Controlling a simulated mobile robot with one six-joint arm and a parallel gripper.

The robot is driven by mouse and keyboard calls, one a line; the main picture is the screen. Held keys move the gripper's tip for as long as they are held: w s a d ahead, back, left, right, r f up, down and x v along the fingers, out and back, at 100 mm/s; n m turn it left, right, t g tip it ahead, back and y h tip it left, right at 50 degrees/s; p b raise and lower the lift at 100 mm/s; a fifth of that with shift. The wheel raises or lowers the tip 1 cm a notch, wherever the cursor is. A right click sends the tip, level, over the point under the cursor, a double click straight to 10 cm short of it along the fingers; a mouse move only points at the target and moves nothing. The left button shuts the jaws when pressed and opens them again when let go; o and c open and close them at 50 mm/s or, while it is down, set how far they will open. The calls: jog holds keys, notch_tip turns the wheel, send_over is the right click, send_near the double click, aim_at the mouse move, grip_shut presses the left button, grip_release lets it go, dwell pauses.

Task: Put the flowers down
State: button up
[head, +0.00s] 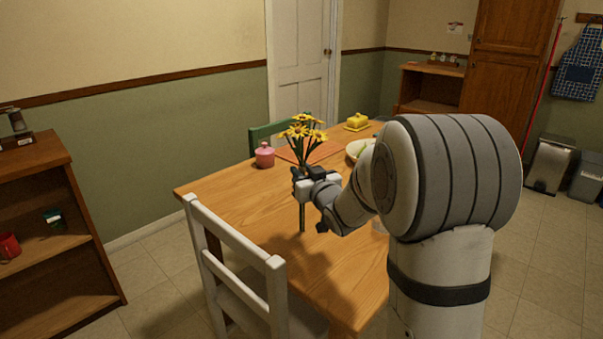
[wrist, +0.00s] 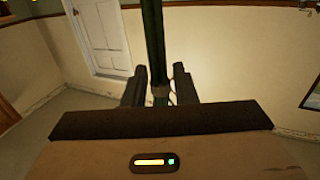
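The flowers (head: 303,133) are a bunch of yellow blooms on green stems, held upright above the wooden table (head: 238,203). My gripper (head: 303,184) is around the stems, which show below it in the head view. In the wrist view the dark green stems (wrist: 153,45) run up between the two fingers of my gripper (wrist: 159,88), with a tie-like band low on them. The fingers look closed in on the stems. The blooms are out of the wrist view, and whether the stem ends touch the table is hard to tell.
A white chair (head: 240,262) is at the near left side, a green chair (head: 266,134) behind. The table's left front is bare.

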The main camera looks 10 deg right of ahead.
jog(key=shift+o, duration=1.3)
